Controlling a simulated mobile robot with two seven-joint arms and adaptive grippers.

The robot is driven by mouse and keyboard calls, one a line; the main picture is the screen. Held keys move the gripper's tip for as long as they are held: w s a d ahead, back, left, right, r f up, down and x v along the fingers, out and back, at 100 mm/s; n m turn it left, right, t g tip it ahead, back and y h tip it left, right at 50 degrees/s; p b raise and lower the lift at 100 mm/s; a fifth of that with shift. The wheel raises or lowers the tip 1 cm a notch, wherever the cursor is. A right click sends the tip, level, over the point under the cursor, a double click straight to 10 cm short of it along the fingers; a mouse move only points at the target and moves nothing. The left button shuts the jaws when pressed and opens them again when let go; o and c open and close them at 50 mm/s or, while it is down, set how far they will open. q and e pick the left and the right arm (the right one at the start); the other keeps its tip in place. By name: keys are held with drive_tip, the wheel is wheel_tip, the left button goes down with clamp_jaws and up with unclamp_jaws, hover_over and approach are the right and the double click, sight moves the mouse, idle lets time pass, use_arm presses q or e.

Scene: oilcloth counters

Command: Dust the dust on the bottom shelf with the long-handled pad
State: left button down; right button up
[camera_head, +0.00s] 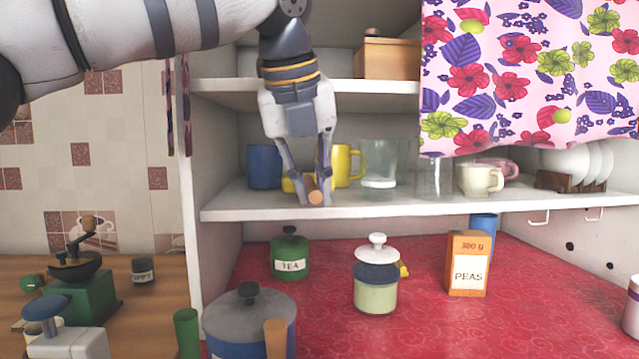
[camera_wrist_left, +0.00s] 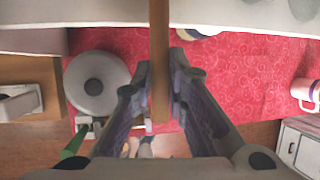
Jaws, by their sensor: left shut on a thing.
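My left gripper (camera_head: 314,198) is shut on the wooden handle (camera_head: 314,190) of the long-handled pad, at the front edge of the lower white shelf (camera_head: 400,203). In the left wrist view the handle (camera_wrist_left: 160,60) runs straight up between my fingers (camera_wrist_left: 160,105) and passes out at the top. A yellow patch (camera_head: 289,184) shows behind the gripper; I cannot tell whether it is the pad. The pad's head is otherwise hidden. I cannot make out dust on the shelf. My right gripper is not in view.
The shelf holds a blue mug (camera_head: 263,166), yellow mug (camera_head: 343,163), glass containers (camera_head: 379,170), cream cup (camera_head: 480,179) and plate rack (camera_head: 566,182). Below, a tea canister (camera_head: 290,256), lidded jar (camera_head: 376,290), peas box (camera_head: 467,264) and pot (camera_head: 250,318) stand on red oilcloth. A floral curtain (camera_head: 530,70) hangs right.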

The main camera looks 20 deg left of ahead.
use_arm(q)
drive_tip(key=shift+s+a, duration=1.1)
drive_tip(key=shift+a, duration=0.9)
drive_tip(key=w+d, duration=0.2)
drive_tip(key=d, duration=0.1)
drive_tip(key=w+d, duration=0.1)
drive_tip(key=d, duration=0.1)
drive_tip(key=shift+r, duration=0.2)
drive_tip(key=s+d+r, duration=0.1)
drive_tip(key=s+d, duration=0.6)
drive_tip(key=s, duration=0.4)
drive_tip(key=shift+s+d+r, duration=0.2)
drive_tip(key=shift+s+r, duration=0.05)
drive_tip(key=shift+s, duration=0.15)
